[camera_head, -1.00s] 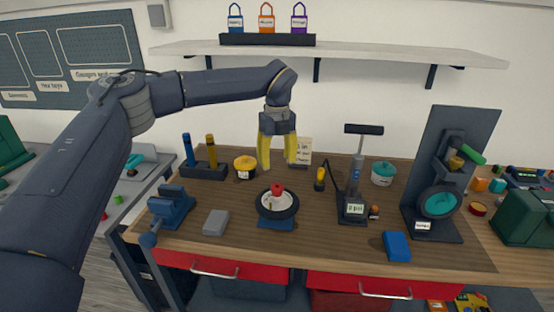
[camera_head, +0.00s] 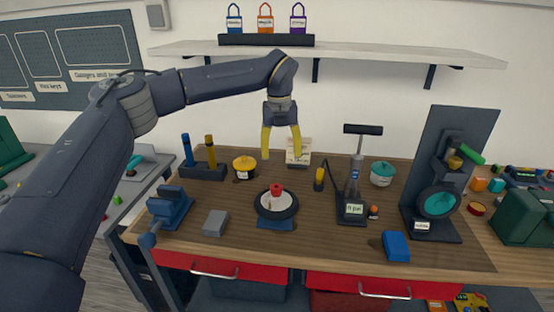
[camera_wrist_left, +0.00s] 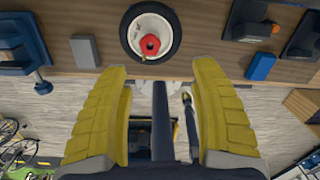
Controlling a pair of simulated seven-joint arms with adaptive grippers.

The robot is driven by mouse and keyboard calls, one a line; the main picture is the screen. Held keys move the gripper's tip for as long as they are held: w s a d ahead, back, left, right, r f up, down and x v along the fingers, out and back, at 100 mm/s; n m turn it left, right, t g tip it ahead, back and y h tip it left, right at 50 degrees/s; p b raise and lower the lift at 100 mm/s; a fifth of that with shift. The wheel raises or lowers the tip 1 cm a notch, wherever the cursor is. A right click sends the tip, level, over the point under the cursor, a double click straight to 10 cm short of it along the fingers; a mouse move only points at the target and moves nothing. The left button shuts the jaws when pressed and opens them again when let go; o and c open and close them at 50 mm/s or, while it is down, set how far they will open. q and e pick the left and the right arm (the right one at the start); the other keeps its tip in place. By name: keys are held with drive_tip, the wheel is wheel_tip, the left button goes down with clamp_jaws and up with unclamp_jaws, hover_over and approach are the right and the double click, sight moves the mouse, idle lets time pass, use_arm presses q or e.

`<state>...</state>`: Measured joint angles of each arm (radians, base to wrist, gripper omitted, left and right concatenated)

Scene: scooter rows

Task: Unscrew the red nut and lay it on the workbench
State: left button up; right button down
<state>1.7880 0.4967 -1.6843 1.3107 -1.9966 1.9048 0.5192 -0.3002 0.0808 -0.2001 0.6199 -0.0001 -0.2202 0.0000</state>
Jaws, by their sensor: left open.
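The red nut (camera_head: 276,188) sits on top of the hub of a small black-tyred wheel (camera_head: 289,211), which lies flat on a blue stand on the workbench (camera_head: 330,240). In the left wrist view the red nut (camera_wrist_left: 150,44) shows at the wheel's middle, beyond the fingertips. My left gripper (camera_head: 281,157) is open, with yellow fingers pointing down, above and behind the wheel. Nothing is between its fingers. The left gripper's fingers (camera_wrist_left: 165,75) are wide apart in the wrist view. My right gripper is not in view.
A blue vise (camera_head: 170,207), a grey block (camera_head: 215,222) and a blue block (camera_head: 396,246) lie near the front. A yellow pot (camera_head: 244,167) is behind left. Bare wood lies between wheel and blue block.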

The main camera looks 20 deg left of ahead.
sight(276, 188)
use_arm(q)
drive_tip(key=f, duration=0.4)
drive_tip(key=a+f, duration=0.1)
drive_tip(key=f, duration=0.9)
drive_tip(key=shift+s+a+f, duration=0.1)
drive_tip(key=shift+s+a, duration=0.1)
idle(0.3)
clamp_jaws()
idle(0.4)
